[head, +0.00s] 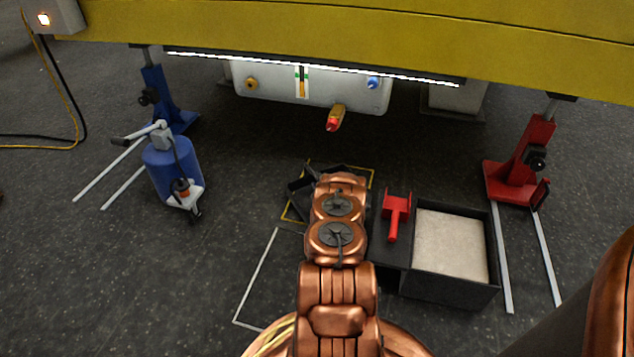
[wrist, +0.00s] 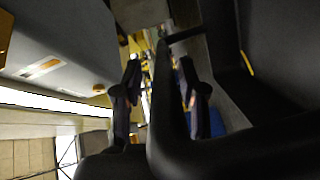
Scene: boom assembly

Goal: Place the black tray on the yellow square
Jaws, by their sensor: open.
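The yellow square (head: 373,177) is an outline on the dark floor in the middle of the head view, partly covered by my arm. Dark shapes lie within and over its left and upper sides; my arm hides most of them. In the wrist view, a large black wall, seemingly the black tray (wrist: 168,115), runs up between the two fingers of my gripper (wrist: 160,70). The fingers are open, one on each side of this wall. Whether they touch it cannot be told. In the head view my arm hides the fingertips.
A black box with a beige filling (head: 450,245) and a red tool (head: 396,210) lie to the right. A white outline (head: 255,275) is at lower left. A blue tank (head: 172,168) and red stand (head: 522,165) flank the area. A yellow boom (head: 330,35) hangs above.

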